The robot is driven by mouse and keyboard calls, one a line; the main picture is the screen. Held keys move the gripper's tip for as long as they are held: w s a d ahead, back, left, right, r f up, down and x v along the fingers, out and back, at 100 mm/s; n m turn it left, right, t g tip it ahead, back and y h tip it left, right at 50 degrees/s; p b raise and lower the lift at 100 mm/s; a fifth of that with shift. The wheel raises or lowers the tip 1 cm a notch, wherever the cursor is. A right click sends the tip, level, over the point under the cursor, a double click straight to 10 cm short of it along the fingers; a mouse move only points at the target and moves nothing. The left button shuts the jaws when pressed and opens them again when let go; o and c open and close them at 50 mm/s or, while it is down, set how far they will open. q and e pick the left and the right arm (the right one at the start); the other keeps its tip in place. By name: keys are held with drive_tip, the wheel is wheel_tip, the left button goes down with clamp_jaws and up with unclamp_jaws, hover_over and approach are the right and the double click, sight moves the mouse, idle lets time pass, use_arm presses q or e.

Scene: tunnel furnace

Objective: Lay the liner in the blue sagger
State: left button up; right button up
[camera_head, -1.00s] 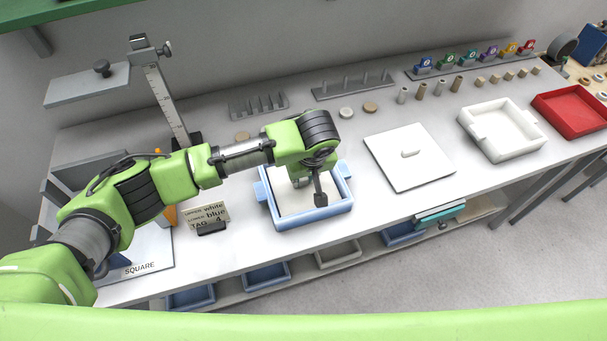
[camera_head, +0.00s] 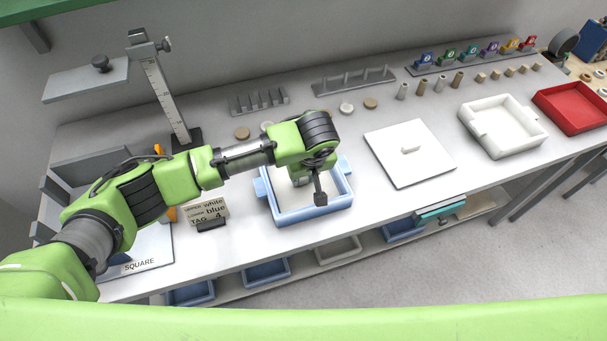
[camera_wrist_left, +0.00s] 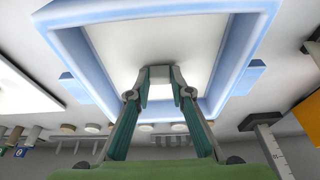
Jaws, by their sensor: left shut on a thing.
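The blue sagger (camera_head: 312,214) is an open square tray with side lugs on the bench, below my left gripper. It also shows in the left wrist view (camera_wrist_left: 248,50). A pale flat sheet, which looks like the liner (camera_wrist_left: 115,45), lies inside the sagger's walls. It shows partly in the head view (camera_head: 285,203), behind my arm. My left gripper (camera_wrist_left: 160,80) points down inside the sagger outline, its fingers closed in on the pale sheet. The exact contact is hard to see. In the head view the wrist hides part of the sagger. My right gripper is not in view.
A white lid with a knob (camera_head: 408,166), a white sagger (camera_head: 482,133) and a red sagger (camera_head: 565,115) stand to the right. A tag card (camera_head: 207,211) stands left of the blue sagger. A height gauge (camera_head: 165,100) and pegged racks (camera_head: 352,80) are behind.

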use_arm(q)
drive_tip(key=o, duration=1.1)
drive_tip(key=v, duration=1.2)
